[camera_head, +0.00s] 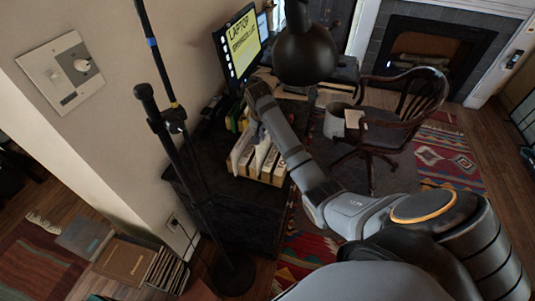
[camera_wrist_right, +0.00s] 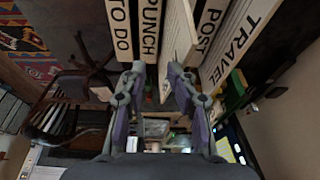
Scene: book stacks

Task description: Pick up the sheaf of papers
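A sheaf of papers (camera_wrist_right: 177,32) shows as a pale upright slab between the PUNCH and POST sections of a labelled wooden file holder (camera_wrist_right: 150,30). In the head view the file holder (camera_head: 266,165) stands on the dark desk, with white sheets (camera_head: 239,150) upright in it; I cannot tell which is the sheaf. My right gripper (camera_wrist_right: 158,72) is open, its two fingers apart at the sheaf's near end. The right finger overlaps the sheaf in the picture; contact cannot be told. In the head view my right arm hides most of this gripper. My left gripper is not in view.
A monitor (camera_head: 241,45) stands behind the holder on the dark desk (camera_head: 215,160). A dark pole stand (camera_head: 168,120) rises left of the desk. A dark round lamp-like shape (camera_head: 306,55) hangs near my right arm. A wooden chair (camera_head: 400,115) stands to the right.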

